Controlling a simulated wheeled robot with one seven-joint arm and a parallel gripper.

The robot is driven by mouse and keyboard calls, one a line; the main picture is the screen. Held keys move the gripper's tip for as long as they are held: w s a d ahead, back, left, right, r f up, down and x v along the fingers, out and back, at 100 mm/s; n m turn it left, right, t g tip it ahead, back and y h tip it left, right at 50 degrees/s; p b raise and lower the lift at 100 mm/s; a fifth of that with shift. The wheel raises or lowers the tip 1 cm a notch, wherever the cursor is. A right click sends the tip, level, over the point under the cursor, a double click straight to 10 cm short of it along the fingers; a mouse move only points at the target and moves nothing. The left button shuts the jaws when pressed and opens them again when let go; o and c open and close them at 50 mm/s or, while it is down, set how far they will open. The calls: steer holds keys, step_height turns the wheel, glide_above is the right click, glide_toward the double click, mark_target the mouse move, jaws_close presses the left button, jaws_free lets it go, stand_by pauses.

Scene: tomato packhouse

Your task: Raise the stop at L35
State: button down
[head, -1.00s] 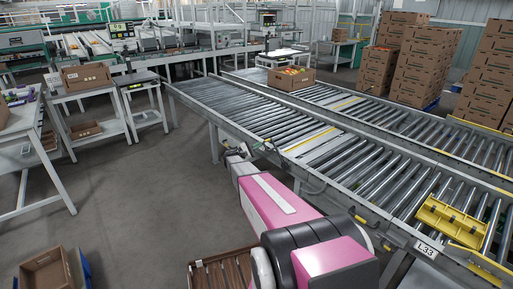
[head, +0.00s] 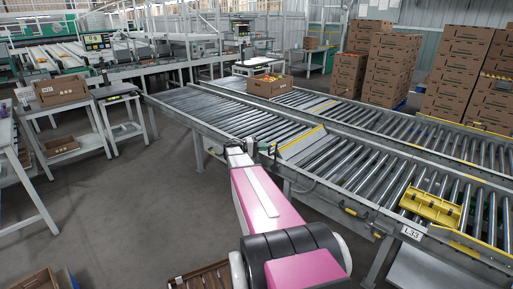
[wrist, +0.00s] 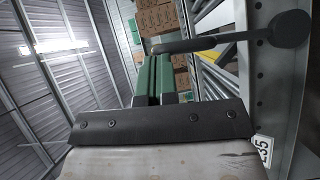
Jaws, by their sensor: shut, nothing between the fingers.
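My gripper (wrist: 151,80) has green fingers, shut and empty, in the wrist view. The fingertips are close to a dark lever (wrist: 220,40) with a round end (wrist: 290,28) beside the conveyor's side rail. I cannot tell whether they touch it. A white label reading 35, its first character hard to read, is on the rail (wrist: 263,150). In the head view my arm reaches the near conveyor's side, beside a grey plate with a yellow edge (head: 300,141) across the rollers. My fingers are too small to make out there.
A yellow frame (head: 431,207) lies on the rollers near the L33 label (head: 412,233). A carton of produce (head: 266,86) stands on the conveyor further back. Stacked cartons (head: 455,75) stand behind at the right. Tables with crates (head: 61,91) stand at the left. The floor between is clear.

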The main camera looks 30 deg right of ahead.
steer(key=s+d+f+m+t+y, duration=0.1)
steer(key=s+d+f+m, duration=0.1)
steer(key=s, duration=0.3)
steer(key=s+d+f+m+t+y, duration=0.1)
steer(key=s+d+m+y, duration=0.1)
steer(key=s, duration=0.4)
steer(key=shift+f+m+t, duration=0.3)
steer(key=shift+f+m, duration=0.05)
steer(key=shift+m, duration=0.05)
steer(key=shift+s+f, duration=0.1)
steer(key=shift+s, duration=0.1)
steer(key=w+a+r, duration=0.3)
steer(key=a+r, duration=0.4)
steer(key=a, duration=0.4)
steer(key=shift+w, duration=0.35)
